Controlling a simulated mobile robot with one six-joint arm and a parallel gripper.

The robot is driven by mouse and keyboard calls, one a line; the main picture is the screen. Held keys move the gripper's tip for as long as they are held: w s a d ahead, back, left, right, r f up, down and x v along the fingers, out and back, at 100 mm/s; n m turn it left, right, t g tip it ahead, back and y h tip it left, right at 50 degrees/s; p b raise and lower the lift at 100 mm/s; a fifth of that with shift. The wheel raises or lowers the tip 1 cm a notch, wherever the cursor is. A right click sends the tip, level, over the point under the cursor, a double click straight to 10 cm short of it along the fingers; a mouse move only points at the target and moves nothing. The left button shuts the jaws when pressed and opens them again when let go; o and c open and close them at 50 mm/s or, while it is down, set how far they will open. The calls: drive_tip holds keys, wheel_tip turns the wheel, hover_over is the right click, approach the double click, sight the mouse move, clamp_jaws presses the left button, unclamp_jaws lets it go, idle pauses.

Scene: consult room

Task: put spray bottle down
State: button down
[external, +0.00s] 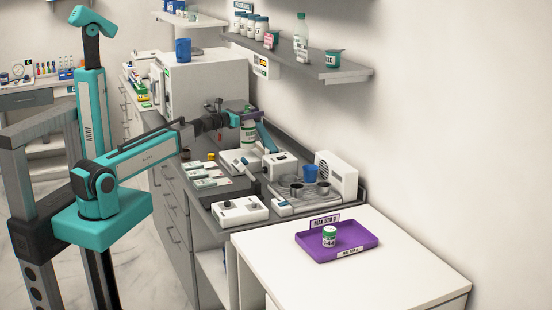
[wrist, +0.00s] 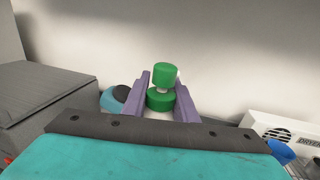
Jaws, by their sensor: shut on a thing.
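The spray bottle (external: 249,133), white with a green label, is upright over the grey counter (external: 228,202), near the wall. In the wrist view its green top (wrist: 164,76) stands between the two purple fingers. My gripper (external: 247,115), also in the wrist view (wrist: 160,97), is shut around the bottle's upper part. The fingers and wrist hide part of the bottle, and I cannot tell whether its base touches the counter.
White devices (external: 240,162) stand close below the bottle. A blue cup (external: 311,174) and a white dryer (external: 337,175) are to the right. A purple tray (external: 364,239) holding a small jar (external: 329,236) lies on the white table (external: 420,279). A shelf (external: 300,58) hangs above.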

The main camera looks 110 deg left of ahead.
sight(248, 130)
drive_tip(key=shift+f+b, duration=0.4)
drive_tip(key=shift+f, duration=1.35)
drive_tip(key=c, duration=1.4)
unclamp_jaws()
drive_tip(key=shift+c, duration=0.2)
drive_tip(key=shift+s+d, duration=0.1)
drive_tip(key=b+v, duration=0.2)
drive_tip(key=v, duration=0.3)
drive_tip(key=shift+d, duration=0.1)
drive_tip(key=shift+s+d+b, duration=0.1)
drive_tip(key=shift+b, duration=0.45)
